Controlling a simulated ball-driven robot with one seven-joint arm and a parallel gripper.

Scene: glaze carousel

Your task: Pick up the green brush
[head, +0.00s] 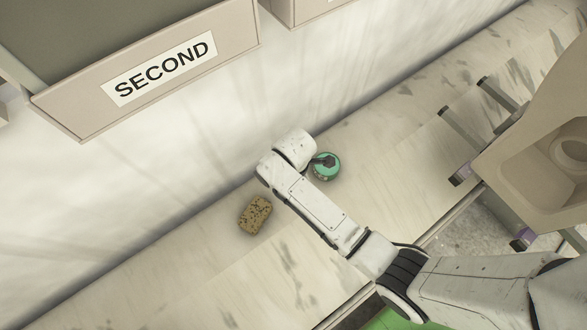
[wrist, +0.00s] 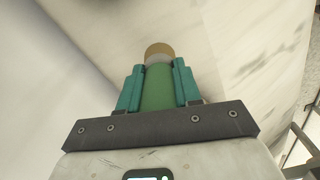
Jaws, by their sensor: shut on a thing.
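The green brush (wrist: 158,90) has a green handle, a silver band and a tan tip. In the wrist view it lies between the two teal fingers of my gripper (wrist: 159,85), which is shut on its handle. The tan tip points away from my wrist, beyond the fingers. In the head view my gripper (head: 321,160) shows only as a small dark part at the end of my white arm. The brush cannot be made out there.
A brown speckled block (head: 255,215) lies left of my arm. A bin labelled SECOND (head: 165,70) is at upper left. A beige basin-like fixture (head: 530,150) stands at right.

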